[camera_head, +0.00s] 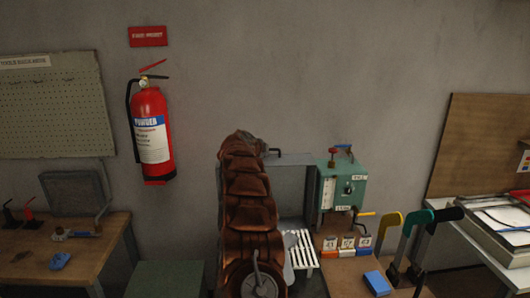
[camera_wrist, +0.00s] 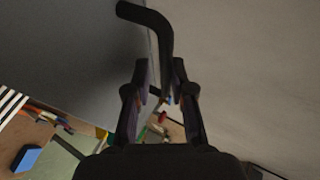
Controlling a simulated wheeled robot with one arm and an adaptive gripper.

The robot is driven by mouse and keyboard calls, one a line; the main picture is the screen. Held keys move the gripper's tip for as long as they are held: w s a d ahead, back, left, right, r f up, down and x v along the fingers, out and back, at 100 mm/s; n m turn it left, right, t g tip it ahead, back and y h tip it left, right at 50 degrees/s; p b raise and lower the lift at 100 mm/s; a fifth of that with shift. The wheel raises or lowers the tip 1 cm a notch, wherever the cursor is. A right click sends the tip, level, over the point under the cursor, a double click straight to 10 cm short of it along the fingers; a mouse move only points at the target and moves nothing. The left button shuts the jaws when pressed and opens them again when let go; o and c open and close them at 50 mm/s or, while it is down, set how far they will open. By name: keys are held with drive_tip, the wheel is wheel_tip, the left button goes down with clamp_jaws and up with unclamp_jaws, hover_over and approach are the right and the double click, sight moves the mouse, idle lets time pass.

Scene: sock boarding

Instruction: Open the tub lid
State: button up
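The grey tub lid (camera_head: 288,185) stands upright behind the white slatted rack (camera_head: 302,250) of the tub in the head view. Its left part is hidden by my arm. A dark bar handle (camera_head: 274,151) shows at its top edge. In the wrist view the grey lid panel (camera_wrist: 70,50) fills the upper left, and the black hooked handle (camera_wrist: 160,30) runs down between my fingers. My gripper (camera_wrist: 160,70) is open around the handle, with a gap on the left side; contact on the right is unclear. In the head view my fingers are not clearly visible.
A teal control box (camera_head: 342,188) stands right of the lid. Yellow, teal and black upright forms (camera_head: 425,235) and a blue block (camera_head: 377,283) are farther right. A fire extinguisher (camera_head: 152,135) hangs on the wall at left. A wooden bench (camera_head: 95,255) is at lower left.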

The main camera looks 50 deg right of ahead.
drive_tip(key=shift+s+d, duration=0.2)
drive_tip(key=shift+a, duration=0.15)
drive_tip(key=shift+s+a+r, duration=0.15)
drive_tip(key=shift+r, duration=0.05)
drive_tip(key=v, duration=1.1)
drive_tip(key=shift+a, duration=0.2)
drive_tip(key=shift+r, duration=0.1)
